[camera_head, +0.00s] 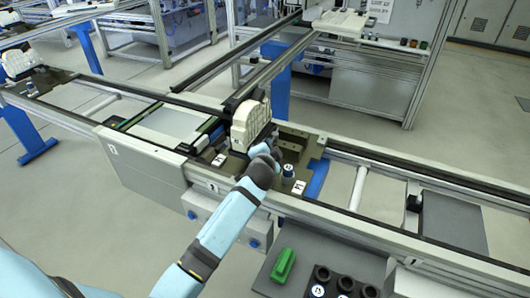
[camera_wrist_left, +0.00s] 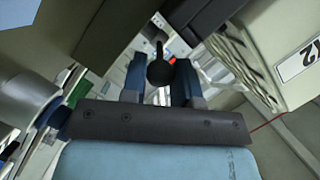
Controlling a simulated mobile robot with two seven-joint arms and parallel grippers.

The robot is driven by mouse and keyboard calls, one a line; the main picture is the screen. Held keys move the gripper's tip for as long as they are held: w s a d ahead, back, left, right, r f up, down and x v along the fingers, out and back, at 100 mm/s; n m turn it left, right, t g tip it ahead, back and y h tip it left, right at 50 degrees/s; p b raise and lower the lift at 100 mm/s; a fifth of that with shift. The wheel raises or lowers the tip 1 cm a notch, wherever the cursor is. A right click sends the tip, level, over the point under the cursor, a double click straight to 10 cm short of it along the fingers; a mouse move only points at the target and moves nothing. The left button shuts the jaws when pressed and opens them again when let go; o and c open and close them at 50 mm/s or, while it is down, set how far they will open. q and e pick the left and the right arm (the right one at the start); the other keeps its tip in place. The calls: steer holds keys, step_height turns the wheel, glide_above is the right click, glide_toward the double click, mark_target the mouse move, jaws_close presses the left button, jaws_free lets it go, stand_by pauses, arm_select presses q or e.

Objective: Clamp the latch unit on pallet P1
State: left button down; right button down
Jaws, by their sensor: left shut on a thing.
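The cream, ribbed latch unit (camera_head: 250,124) stands upright on a dark pallet (camera_head: 295,140) on the conveyor. Its labelled side also shows at the right of the left wrist view (camera_wrist_left: 275,45). My left gripper (camera_head: 274,152) is beside the unit, on its near right side. In the left wrist view its two dark blue fingers (camera_wrist_left: 159,82) are on either side of a black round knob (camera_wrist_left: 160,72) on a thin stem, and are shut on it. In the head view my gripper hides the knob and part of the pallet. My right gripper is not in view.
A round-topped blue-grey post (camera_head: 288,171) and a white label (camera_head: 298,187) are just right of my gripper. A green block (camera_head: 283,265) and dark cups (camera_head: 322,276) are on the near bench. Another cream unit (camera_head: 18,62) is at far left.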

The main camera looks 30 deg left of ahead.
arm_select(q)
steer(key=shift+w+d+f+n+g+y+b, duration=0.15)
steer(key=shift+d+n+g+y+b, duration=0.15)
steer(key=shift+d+n+y+b, duration=0.4)
steer(key=shift+a, duration=0.25)
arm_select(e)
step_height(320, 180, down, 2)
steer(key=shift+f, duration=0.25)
arm_select(q)
steer(key=c, duration=0.9)
jaws_free()
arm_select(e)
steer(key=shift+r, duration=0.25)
arm_select(q)
steer(key=shift+r, duration=0.2)
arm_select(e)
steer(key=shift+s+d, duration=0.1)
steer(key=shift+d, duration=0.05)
